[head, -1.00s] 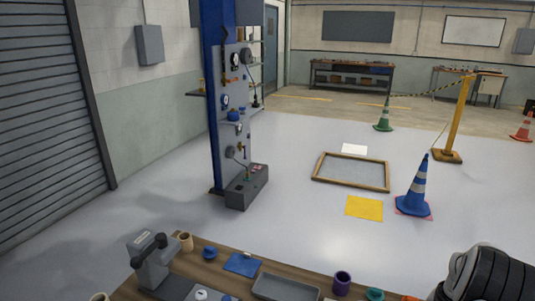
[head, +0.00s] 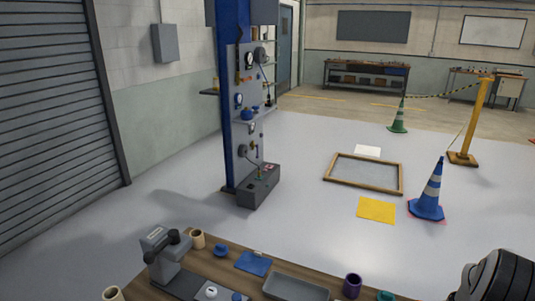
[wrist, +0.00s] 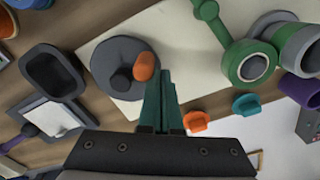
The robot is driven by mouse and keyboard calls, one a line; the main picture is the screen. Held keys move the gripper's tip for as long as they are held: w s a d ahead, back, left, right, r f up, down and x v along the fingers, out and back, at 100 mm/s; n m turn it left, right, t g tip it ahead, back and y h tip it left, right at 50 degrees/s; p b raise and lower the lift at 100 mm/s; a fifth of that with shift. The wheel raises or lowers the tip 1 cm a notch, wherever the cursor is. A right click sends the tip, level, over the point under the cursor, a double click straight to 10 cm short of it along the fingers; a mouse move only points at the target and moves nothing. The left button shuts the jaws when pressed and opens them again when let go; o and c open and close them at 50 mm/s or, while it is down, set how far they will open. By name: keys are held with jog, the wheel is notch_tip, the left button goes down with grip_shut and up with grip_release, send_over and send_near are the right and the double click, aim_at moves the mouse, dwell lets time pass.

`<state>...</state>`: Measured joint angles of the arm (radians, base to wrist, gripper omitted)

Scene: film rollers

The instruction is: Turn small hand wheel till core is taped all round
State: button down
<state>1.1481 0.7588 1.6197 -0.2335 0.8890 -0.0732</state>
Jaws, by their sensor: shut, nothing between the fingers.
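A dark grey round wheel (wrist: 112,70) with an orange knob (wrist: 144,66) on its rim lies on a pale board in the wrist view; it looks like the small hand wheel. My gripper (wrist: 161,80) has its teal fingers together with nothing between them, tips just beside the knob. I cannot tell if they touch it. A green device (wrist: 250,62) with a round green-rimmed end stands to the right, with a grey and green roller (wrist: 290,40) beside it. No tape around a core can be made out. My gripper is outside the head view.
A dark tray (wrist: 52,72) is at left.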

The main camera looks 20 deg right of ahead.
jog(key=shift+s+a, duration=0.3)
jog(key=shift+a, duration=0.15)
jog(key=shift+s+a+f, duration=0.1)
jog(key=shift+s+a, duration=0.35)
dwell(0.4)
jog(key=shift+s+a, duration=0.15)
jog(key=shift+s, duration=0.4)
